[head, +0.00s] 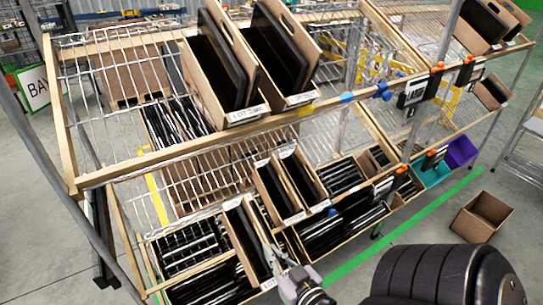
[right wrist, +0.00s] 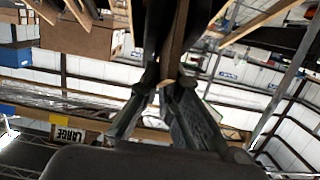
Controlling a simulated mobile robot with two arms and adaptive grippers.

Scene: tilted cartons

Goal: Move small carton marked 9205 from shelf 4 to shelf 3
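A narrow small brown carton (head: 237,222) with dark contents stands tilted on the lower shelf in the head view, at the near front. A white label (head: 268,284) is at its front end; the number 9205 is not readable. My right gripper (head: 271,254) is at this carton's right side wall. In the right wrist view its two fingers (right wrist: 166,84) close in on a thin brown carton wall (right wrist: 177,40), one on each side. Their contact faces are partly hidden. My left gripper is not in view.
Two cartons (head: 212,85) with dark contents stand tilted on the upper shelf, whose wooden front rail (head: 130,172) runs above my gripper. More narrow cartons (head: 278,190) stand just right of the gripped one. An open empty box (head: 481,215) is on the floor at right.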

